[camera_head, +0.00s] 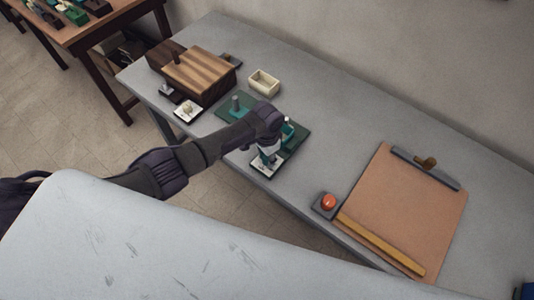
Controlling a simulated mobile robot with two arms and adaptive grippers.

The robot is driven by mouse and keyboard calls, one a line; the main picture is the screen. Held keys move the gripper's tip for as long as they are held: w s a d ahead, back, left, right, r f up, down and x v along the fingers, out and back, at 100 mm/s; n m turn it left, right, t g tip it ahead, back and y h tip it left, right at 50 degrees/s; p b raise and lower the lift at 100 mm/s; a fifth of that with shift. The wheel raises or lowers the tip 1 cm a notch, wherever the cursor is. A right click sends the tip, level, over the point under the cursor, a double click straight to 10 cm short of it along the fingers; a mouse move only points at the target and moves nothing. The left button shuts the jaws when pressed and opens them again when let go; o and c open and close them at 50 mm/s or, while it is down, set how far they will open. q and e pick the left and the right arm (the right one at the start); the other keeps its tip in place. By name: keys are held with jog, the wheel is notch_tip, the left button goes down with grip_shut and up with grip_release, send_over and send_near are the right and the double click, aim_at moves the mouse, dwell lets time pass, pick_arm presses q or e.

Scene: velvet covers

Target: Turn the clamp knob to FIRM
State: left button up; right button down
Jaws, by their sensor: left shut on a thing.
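My left gripper (267,155) reaches down over a dark green clamp base (234,117) in the middle of the grey bench. It is shut at a small panel with a pale plate (262,170) at the base's front. What it holds is mostly hidden by the fingers; it appears to be the clamp knob. The knob's pointer and any FIRM mark cannot be read. A teal post (236,103) stands on the base to the left of the gripper, and another teal part (288,131) shows to its right. My right gripper is not in view.
A wooden block device (201,75) with a small knob panel (187,110) stands left. A cream tray (264,82) lies behind the clamp. Right are a red button (328,202) and a tan board (405,205). Bare bench lies between clamp and board.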

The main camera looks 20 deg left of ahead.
pick_arm(q)
jog(key=shift+n, duration=0.5)
jog(key=o, duration=1.2)
jog(key=shift+c, duration=0.2)
notch_tip(320, 180, up, 12)
